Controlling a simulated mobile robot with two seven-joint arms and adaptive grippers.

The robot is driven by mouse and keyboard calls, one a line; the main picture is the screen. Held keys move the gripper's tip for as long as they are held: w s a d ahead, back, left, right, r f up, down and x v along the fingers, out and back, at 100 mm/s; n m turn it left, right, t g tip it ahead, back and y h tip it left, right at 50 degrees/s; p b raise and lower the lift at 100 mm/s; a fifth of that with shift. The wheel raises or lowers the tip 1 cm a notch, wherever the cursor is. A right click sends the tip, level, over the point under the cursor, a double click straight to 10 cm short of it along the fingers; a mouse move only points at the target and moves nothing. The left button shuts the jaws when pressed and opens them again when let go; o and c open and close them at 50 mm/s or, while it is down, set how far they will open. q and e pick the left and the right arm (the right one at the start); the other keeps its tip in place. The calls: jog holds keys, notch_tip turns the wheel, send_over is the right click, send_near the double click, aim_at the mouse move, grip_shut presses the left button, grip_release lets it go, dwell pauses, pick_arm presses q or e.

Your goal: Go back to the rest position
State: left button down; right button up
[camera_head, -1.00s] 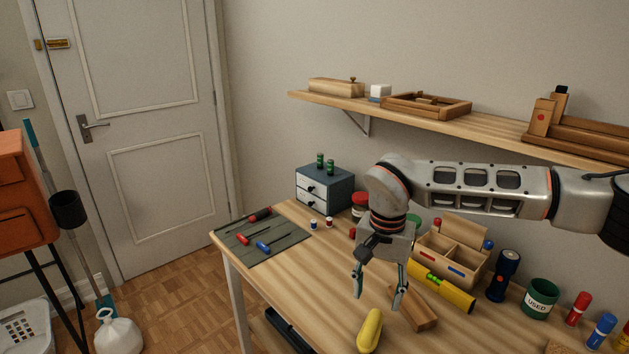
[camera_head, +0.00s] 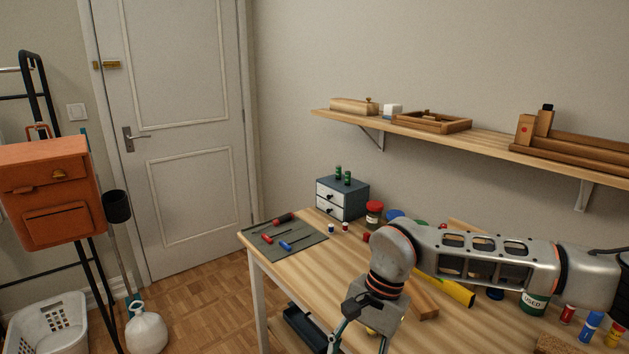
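My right gripper (camera_head: 360,345) hangs down at the bottom of the view, its arm coming in from the right over the desk (camera_head: 315,268). Its two fingers are spread apart with no object seen between them, though the tips are cut off by the lower edge. A small bit of a yellow object shows behind the gripper; the rest is hidden. My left gripper is not in view.
A grey mat (camera_head: 302,238) with screwdrivers lies at the desk's left end, beside a small drawer unit (camera_head: 342,199). My arm partly hides a yellow level (camera_head: 455,290), a wooden block (camera_head: 424,304) and a green cup (camera_head: 533,302). A shelf (camera_head: 480,139) runs above.

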jog(key=s+a+r+m+g+y, duration=0.2)
jog(key=s+a+m+g+y, duration=0.35)
jog(key=s+a, duration=0.8)
jog(key=w+a+r+m+t+y, duration=0.3)
jog(key=a+r+m+t+y, duration=0.5)
jog(key=m+y, duration=0.45)
jog(key=w+d+f+m+t+h, duration=0.55)
jog(key=d+m+t, duration=0.25)
jog(key=m, duration=0.6)
jog(key=w+d+f+m+t+h, duration=0.4)
jog(key=d+f+m+t, duration=0.3)
jog(key=m, duration=0.7)
jog(key=s+d+f+m+g+h, duration=0.2)
jog(key=s+d+f+m+h, duration=0.2)
jog(key=s+d+f+m, duration=0.3)
jog(key=s+d+f+m+g+h, duration=0.3)
jog(key=s+d+f+m+h, duration=0.2)
jog(key=d+f, duration=0.7)
jog(key=s+f+m, duration=0.2)
jog(key=s+f, duration=0.2)
jog(key=shift+d+m, duration=0.4)
